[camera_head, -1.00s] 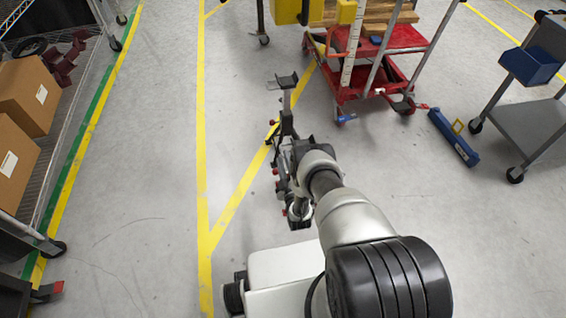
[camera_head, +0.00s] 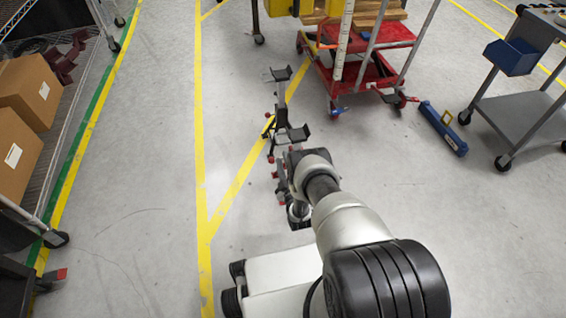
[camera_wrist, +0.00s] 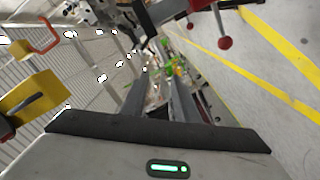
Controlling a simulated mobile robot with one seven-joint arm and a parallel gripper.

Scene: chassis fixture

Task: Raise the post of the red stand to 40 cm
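A slim stand (camera_head: 281,74) with a dark post, a cradle-like head and small red knobs is on the floor ahead of my arm in the head view. A second dark cradle-shaped piece (camera_head: 292,134) shows nearer my arm. I cannot tell which stand it belongs to, and no height reading is legible. In the wrist view a dark bar with a red knob (camera_wrist: 225,43) crosses the upper right, beyond my fingertips. My gripper (camera_wrist: 157,85) has its two fingers apart with nothing visible held between them. In the head view my arm hides it.
A red cart (camera_head: 375,75) with wooden blocks and an upright white scale (camera_head: 344,40) stands behind. A blue bar-shaped tool (camera_head: 443,128) lies on the floor beside it. A grey cart (camera_head: 525,112) is at right, a shelf with boxes (camera_head: 25,90) at left. Floor at left is clear.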

